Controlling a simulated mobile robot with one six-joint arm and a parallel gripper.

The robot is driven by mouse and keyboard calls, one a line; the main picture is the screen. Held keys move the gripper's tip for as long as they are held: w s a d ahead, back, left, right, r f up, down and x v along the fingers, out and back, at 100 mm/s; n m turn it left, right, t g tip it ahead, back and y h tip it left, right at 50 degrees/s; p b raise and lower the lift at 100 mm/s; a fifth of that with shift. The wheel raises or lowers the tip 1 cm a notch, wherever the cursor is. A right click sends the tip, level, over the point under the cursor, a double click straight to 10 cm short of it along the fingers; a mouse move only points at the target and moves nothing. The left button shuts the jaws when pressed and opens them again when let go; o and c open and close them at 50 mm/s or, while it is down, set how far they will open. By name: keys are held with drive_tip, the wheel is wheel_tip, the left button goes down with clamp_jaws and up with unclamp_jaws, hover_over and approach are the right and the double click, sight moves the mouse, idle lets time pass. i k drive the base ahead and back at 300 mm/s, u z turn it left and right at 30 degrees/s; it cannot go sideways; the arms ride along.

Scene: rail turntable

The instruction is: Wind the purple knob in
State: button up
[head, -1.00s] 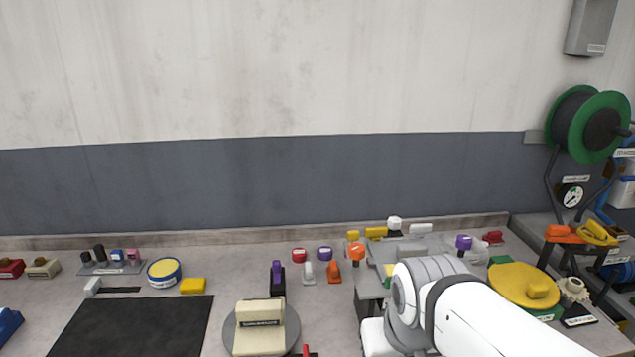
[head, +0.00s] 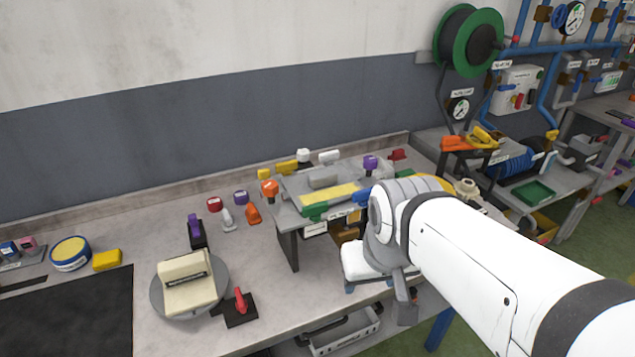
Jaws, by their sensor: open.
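A purple knob (head: 370,163) stands at the back right of a raised grey fixture (head: 325,178) on the bench. It is upright, and its lower part is partly hidden. A flatter purple knob (head: 241,197) sits on the bench left of the fixture. A purple lever (head: 195,229) stands on a black base behind the turntable. My gripper (head: 402,300) shows only partly, low beyond my arm's bend at the bench's front edge. It is open, apart from all the purple parts, and nothing shows in it.
A round grey turntable (head: 158,300) carries a cream block (head: 188,283). A red lever (head: 240,301) stands beside it. Red (head: 214,204) and orange (head: 269,188) knobs stand left of the fixture. My arm covers the bench right of it. A green reel (head: 446,40) stands behind.

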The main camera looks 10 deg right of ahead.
sight(370, 161)
drive_tip(key=k, duration=1.2)
drive_tip(key=z, duration=0.3)
drive_tip(key=i, duration=1.75)
drive_tip(key=u, duration=0.75)
